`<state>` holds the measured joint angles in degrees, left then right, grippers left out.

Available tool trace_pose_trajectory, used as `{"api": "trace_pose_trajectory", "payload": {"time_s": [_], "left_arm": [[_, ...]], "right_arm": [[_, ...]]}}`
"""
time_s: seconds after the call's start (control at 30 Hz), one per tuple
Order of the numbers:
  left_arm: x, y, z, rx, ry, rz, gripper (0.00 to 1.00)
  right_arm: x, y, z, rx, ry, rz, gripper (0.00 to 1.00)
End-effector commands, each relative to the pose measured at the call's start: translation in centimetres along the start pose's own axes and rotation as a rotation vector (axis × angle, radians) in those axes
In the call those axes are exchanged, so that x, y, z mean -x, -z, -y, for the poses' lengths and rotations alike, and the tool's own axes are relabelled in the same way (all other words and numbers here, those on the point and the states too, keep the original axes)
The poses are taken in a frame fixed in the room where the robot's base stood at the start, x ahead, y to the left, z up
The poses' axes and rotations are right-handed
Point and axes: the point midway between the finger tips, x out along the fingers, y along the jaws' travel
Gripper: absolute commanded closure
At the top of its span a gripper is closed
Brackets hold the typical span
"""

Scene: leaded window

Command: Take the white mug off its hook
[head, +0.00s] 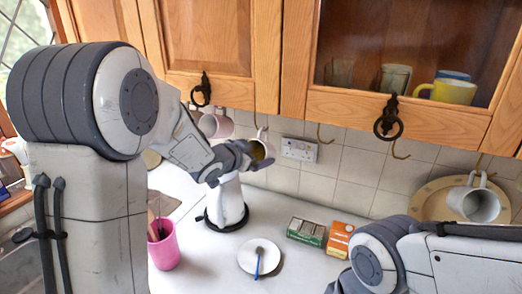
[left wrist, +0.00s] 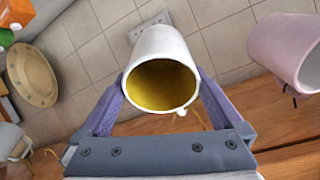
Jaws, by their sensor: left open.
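The white mug (head: 262,149), yellow inside, hangs under the wall cabinet below a brass hook. My left gripper (head: 250,157) is at the mug, its jaws open. In the left wrist view the mug (left wrist: 158,45) has its mouth towards the camera. The two purple-grey fingers of the gripper (left wrist: 160,95) stand on either side of it, and I cannot tell whether they touch it. Its handle is mostly hidden, so its contact with the hook does not show. My right arm comes in at the lower right, with its gripper out of view.
A pinkish mug (head: 223,123) hangs close on the left; it also shows in the left wrist view (left wrist: 285,45). A grey-white mug (head: 474,203) hangs far right before a plate (head: 430,203). Below stand a pink cup (head: 163,246), saucer (head: 248,262) and small boxes (head: 306,231).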

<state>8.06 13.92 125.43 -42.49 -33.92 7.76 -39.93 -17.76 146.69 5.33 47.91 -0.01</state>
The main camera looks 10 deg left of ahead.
Motion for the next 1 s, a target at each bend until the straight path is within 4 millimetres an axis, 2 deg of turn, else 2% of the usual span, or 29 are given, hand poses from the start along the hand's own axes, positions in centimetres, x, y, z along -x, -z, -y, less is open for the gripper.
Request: {"api": "trace_pose_trajectory", "payload": {"time_s": [0.1, 0.3, 0.57, 0.6, 0.67, 0.8, 1.0], "left_arm": [[-1.7, 0.2, 0.1, 0.002, -0.003, 0.003, 0.0], [-3.9, 0.0, 0.1, 0.001, -0.001, 0.002, 0.0], [-4.2, -0.1, 0.1, 0.0, 0.001, 0.0, 0.0], [-4.2, -0.1, 0.1, 0.0, 0.001, 0.0, 0.08], [-4.2, -0.1, 0.1, 0.0, 0.001, 0.0, 0.31], [-4.2, -0.1, 0.1, 0.0, 0.001, 0.001, 0.84], [-4.1, 0.0, 0.2, 0.0, 0.002, -0.002, 0.85]], "right_arm": [[1.2, 0.1, 0.1, 0.002, 0.0, 0.0, 0.5], [1.9, 0.1, 0.1, 0.003, 0.0, 0.0, 0.5], [1.8, 0.1, 0.1, 0.003, 0.0, 0.0, 0.5], [1.8, 0.1, 0.1, 0.003, 0.0, 0.0, 0.5], [1.8, 0.1, 0.1, 0.003, 0.0, 0.0, 0.5], [1.8, 0.1, 0.1, 0.003, 0.0, 0.0, 0.5], [1.8, 0.1, 0.1, 0.003, 0.0, 0.0, 0.5]]}}
